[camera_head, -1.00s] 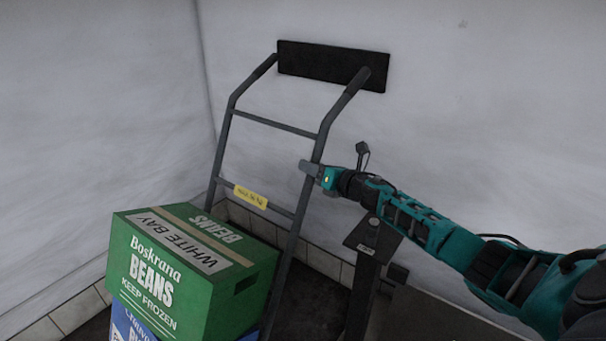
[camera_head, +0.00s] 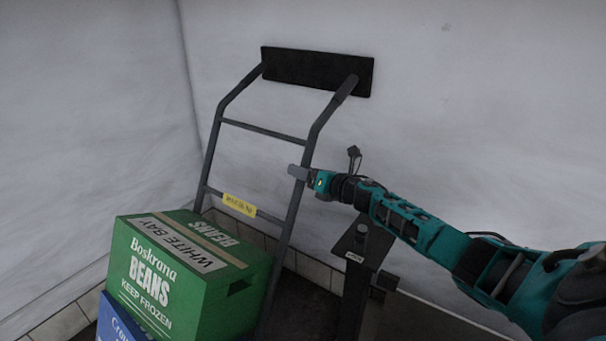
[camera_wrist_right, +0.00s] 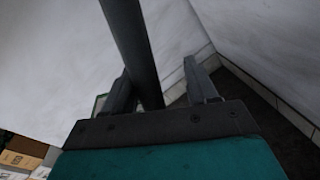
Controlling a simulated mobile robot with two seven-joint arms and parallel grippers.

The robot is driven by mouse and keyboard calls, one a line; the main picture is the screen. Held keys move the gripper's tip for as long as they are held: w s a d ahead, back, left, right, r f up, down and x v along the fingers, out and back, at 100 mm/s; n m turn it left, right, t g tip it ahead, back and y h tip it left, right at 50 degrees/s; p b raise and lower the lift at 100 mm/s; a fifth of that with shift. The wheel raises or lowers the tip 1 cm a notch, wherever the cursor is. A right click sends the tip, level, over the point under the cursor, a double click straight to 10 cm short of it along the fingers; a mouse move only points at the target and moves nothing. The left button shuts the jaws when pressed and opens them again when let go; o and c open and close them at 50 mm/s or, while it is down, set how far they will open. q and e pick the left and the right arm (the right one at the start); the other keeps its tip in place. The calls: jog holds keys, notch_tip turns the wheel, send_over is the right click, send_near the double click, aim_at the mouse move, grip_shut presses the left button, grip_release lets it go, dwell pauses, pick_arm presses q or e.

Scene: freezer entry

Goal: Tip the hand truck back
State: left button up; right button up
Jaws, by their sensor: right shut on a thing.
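The hand truck (camera_head: 262,131) is a dark grey tubular frame with crossbars and a yellow label (camera_head: 239,204). It leans toward the wall, its upper handles by a black pad (camera_head: 317,71). My right gripper (camera_head: 299,174) is shut on its right rail, between the upper and lower crossbars. In the right wrist view the rail (camera_wrist_right: 131,45) passes between the two fingers (camera_wrist_right: 160,80). A green beans box (camera_head: 165,290) sits on a blue box (camera_head: 118,323) in front of the frame. The truck's wheels and base are hidden. My left gripper is out of view.
A dark post with a flat top (camera_head: 362,243) stands just right of the truck, below my right forearm. Pale walls (camera_head: 470,120) meet in a corner behind the truck. Tan boxes (camera_wrist_right: 20,158) show at the lower left of the right wrist view.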

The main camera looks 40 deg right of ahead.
jog(key=shift+s+d+f, duration=0.1)
jog(key=shift+s+d, duration=0.05)
jog(key=shift+d, duration=0.05)
jog(key=s+d+r+p, duration=0.1)
jog(key=s, duration=1.1)
jog(key=shift+s+d+r+p, duration=0.2)
jog(key=shift+d+p, duration=0.1)
jog(key=shift+d, duration=0.1)
